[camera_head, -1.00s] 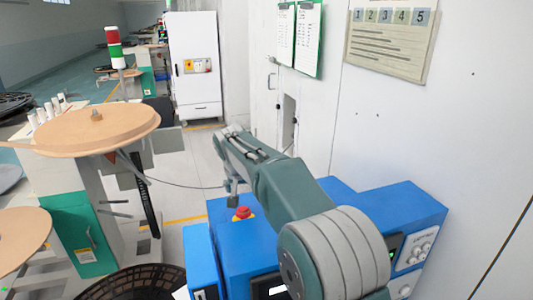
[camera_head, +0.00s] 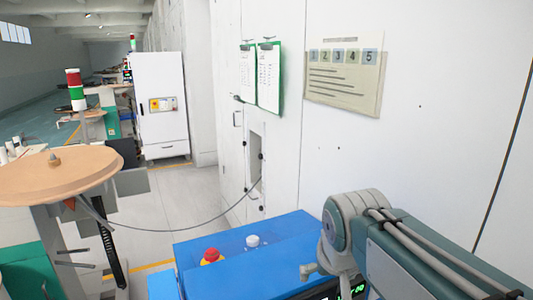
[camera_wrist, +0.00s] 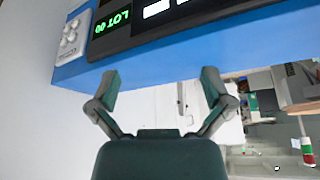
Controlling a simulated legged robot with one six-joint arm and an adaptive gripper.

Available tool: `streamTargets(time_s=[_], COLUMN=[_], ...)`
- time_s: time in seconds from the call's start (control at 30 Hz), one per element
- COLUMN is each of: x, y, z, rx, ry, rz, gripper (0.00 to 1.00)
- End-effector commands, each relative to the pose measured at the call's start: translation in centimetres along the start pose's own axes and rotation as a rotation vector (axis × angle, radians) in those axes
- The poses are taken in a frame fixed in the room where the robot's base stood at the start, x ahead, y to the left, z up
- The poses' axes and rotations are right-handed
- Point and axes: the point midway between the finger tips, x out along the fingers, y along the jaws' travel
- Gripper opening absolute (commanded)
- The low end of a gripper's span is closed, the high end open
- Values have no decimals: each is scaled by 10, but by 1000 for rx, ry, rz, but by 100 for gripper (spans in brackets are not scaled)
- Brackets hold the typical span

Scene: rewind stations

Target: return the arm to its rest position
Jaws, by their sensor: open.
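My gripper (camera_wrist: 161,88) shows in the wrist view with its two fingers spread wide and nothing between them. It is open beside a blue machine (camera_wrist: 190,48), whose panel with a green-lit display (camera_wrist: 112,23) appears upside down. In the head view my arm (camera_head: 425,255) is folded at the lower right, over the right part of the blue machine (camera_head: 240,250). My fingers cannot be clearly made out in the head view.
A red button (camera_head: 211,256) and a white knob (camera_head: 252,241) stand on the blue machine. A white wall (camera_head: 430,110) rises close behind my arm. A round tan table (camera_head: 60,173) stands at the left. A cable (camera_head: 190,229) hangs between. Grey floor is open beyond.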

Motion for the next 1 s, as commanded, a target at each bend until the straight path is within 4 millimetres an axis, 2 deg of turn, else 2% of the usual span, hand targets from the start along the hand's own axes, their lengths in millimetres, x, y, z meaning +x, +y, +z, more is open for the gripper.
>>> streamTargets(time_s=[0.03,0.3,0.43,0.6,1.0], x=[-4,-6,-2,1,1], y=[9,36,42,44,44], z=[17,101,128,142,141], rx=[8,22,26,27,26], ry=[8,35,45,47,46], rz=[2,7,9,11,10], gripper=[100,100,100,100,100])
